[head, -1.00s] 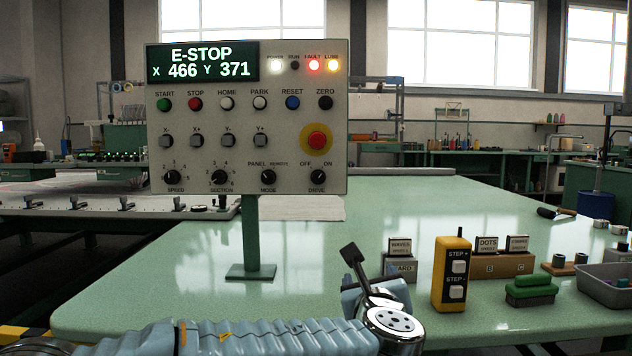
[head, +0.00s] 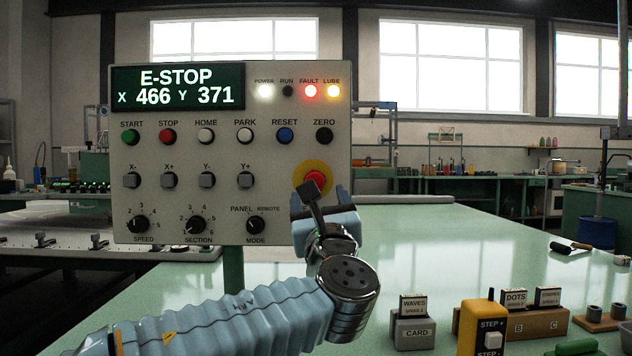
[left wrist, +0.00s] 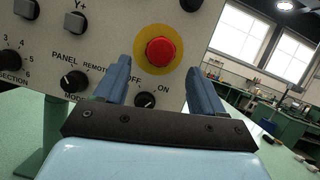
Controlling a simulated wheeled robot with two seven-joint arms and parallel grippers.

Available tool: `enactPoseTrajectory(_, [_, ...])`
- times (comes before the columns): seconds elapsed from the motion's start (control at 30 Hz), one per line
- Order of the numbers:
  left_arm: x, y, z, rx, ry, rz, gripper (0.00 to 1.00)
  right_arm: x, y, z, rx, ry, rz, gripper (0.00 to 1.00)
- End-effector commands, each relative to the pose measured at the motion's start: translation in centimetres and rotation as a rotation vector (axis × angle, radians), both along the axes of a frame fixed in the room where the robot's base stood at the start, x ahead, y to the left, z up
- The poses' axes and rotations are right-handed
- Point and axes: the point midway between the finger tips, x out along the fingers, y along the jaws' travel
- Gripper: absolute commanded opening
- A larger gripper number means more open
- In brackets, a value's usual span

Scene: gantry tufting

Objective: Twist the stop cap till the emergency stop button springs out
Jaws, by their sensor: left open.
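The red emergency stop button (head: 316,178) sits on a yellow round plate (head: 315,163) at the right of the control panel (head: 180,215). In the left wrist view the red stop cap (left wrist: 160,52) is in full view. My left gripper (head: 325,193) is in front of the panel, just below the button, and partly hides it in the head view. In the left wrist view its two fingers (left wrist: 158,82) are open and empty, one to each side below the cap. The DRIVE knob (left wrist: 145,100) shows between the fingers. My right gripper is out of view.
The panel display (head: 178,87) reads E-STOP, and the fault lamp (head: 311,91) glows red. Other buttons and knobs lie left of the stop button. On the green table (head: 400,240) stand a yellow step pendant (head: 483,325) and card holders (head: 413,333) at the right.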

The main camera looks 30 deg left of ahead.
Motion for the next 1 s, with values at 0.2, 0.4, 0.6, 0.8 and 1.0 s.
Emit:
enactPoseTrajectory(0.2, [2.8, 2.0, 1.5, -0.001, 0.001, 0.001, 0.69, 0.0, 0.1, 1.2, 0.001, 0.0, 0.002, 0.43])
enactPoseTrajectory(0.4, [3.7, 2.7, 1.8, -0.001, 0.001, 0.0, 0.69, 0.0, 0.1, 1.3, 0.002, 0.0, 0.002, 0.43])
enactPoseTrajectory(0.6, [3.7, 2.8, 1.8, -0.001, 0.001, 0.0, 0.69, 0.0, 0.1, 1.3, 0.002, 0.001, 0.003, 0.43])
enactPoseTrajectory(0.8, [3.7, 2.7, 1.8, -0.001, 0.001, 0.0, 0.45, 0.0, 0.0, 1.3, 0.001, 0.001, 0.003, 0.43])
enactPoseTrajectory(1.0, [3.7, 2.7, 1.8, -0.001, 0.001, 0.0, 0.14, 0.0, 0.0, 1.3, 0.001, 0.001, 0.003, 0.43])
